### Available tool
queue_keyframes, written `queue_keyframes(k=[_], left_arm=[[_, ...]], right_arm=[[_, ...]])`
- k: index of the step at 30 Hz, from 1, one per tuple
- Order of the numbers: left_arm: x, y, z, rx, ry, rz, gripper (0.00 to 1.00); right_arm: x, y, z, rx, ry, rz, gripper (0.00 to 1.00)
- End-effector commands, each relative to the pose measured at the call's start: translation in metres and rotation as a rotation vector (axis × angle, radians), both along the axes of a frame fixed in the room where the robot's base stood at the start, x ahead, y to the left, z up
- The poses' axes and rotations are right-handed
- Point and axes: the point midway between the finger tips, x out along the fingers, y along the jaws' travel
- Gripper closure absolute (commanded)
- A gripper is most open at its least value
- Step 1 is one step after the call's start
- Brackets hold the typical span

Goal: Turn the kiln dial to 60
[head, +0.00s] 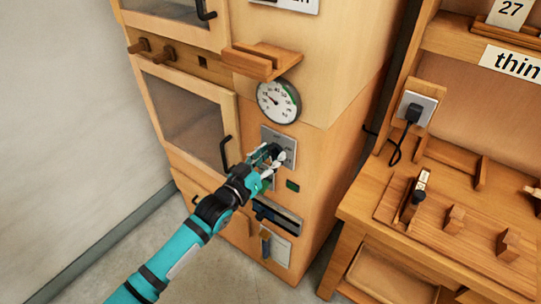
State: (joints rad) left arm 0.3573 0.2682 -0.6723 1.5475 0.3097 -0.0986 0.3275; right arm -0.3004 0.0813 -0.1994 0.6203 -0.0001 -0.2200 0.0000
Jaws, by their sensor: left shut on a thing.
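The kiln is a tall wooden cabinet (330,150) with a round white gauge (278,101) on its front. The gauge has a green band at its right, and its needle is too small to read surely. Below it is a grey plate (283,135) with the dark kiln dial (276,150) on it. My left gripper (271,156) comes from the lower left and is shut on the dial. The fingers hide much of the dial, and I cannot read its setting. My right gripper is not in view.
A wooden ledge (262,60) juts out above the gauge. Black door handles (225,152) stick out left of the gripper. Below are a green button (292,186) and a dark slot (277,217). A wooden bench (450,215) with a plugged socket (416,106) stands at the right.

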Motion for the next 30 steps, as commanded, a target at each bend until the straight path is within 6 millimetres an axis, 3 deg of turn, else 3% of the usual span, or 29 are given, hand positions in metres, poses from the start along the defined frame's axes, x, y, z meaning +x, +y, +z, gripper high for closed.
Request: queue_keyframes(k=[12,29,30], left_arm=[[0.0001,0.0010,-0.0016,0.162,-0.114,-0.001,0.91],[0.0003,0.0011,-0.0018,0.187,-0.132,0.000,0.91],[0.0003,0.0011,-0.0018,0.187,-0.132,0.000,0.57]], right_arm=[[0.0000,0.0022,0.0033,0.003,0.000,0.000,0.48],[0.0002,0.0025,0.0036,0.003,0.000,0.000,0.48],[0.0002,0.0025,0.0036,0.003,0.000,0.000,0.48]])
